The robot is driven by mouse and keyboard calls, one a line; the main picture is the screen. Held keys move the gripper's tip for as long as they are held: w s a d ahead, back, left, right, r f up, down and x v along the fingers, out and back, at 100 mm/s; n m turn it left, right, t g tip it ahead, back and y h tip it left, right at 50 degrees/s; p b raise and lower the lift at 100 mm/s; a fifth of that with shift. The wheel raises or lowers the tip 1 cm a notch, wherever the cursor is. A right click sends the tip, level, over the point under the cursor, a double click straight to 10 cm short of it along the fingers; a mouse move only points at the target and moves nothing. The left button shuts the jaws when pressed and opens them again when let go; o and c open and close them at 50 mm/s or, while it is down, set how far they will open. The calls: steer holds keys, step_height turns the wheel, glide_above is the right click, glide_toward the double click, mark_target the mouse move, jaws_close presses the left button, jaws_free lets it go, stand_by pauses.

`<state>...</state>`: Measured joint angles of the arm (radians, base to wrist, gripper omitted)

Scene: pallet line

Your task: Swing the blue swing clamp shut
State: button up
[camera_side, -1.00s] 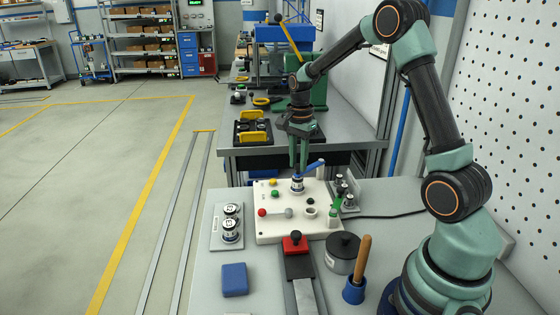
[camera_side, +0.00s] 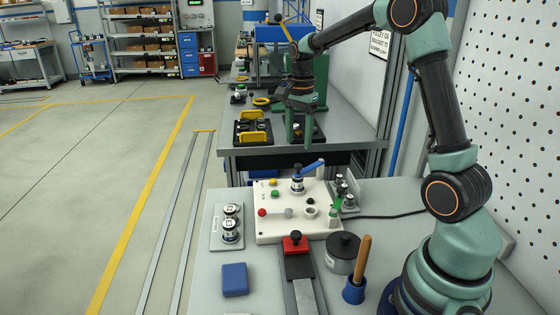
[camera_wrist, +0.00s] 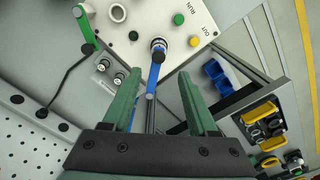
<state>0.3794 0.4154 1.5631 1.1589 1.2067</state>
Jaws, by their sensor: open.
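The blue swing clamp (camera_side: 313,165) stands on the white panel (camera_side: 266,225) in the side view. Its blue arm points to the right and slightly back from its round post (camera_side: 297,184). In the wrist view the blue arm (camera_wrist: 153,82) runs from the post toward my gripper and appears between the two fingers. My gripper (camera_side: 299,144) is open and empty, its green fingers pointing down. In the side view it hangs above and apart from the clamp. The fingers (camera_wrist: 160,76) also show in the wrist view, spread wide.
The panel also bears a red knob (camera_side: 262,212), a yellow button (camera_side: 274,182), a grey post, a white ring (camera_side: 311,212) and a green lever (camera_wrist: 84,25). A dark round pot (camera_side: 342,252) and a wooden-handled tool (camera_side: 362,258) stand in front. A blue block (camera_side: 234,279) lies front left.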

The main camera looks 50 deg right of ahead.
step_height(320, 180, up, 5)
steer(key=shift+r, duration=0.1)
stand_by(0.4)
steer(key=s+a+r+n+t, duration=0.2)
steer(key=s+a+n+t, duration=0.3)
steer(key=s+a+n, duration=0.8)
steer(key=a+n, duration=0.3)
steer(key=n, duration=0.2)
steer(key=shift+s+a+t, duration=0.3)
steer(key=shift+a, duration=0.1)
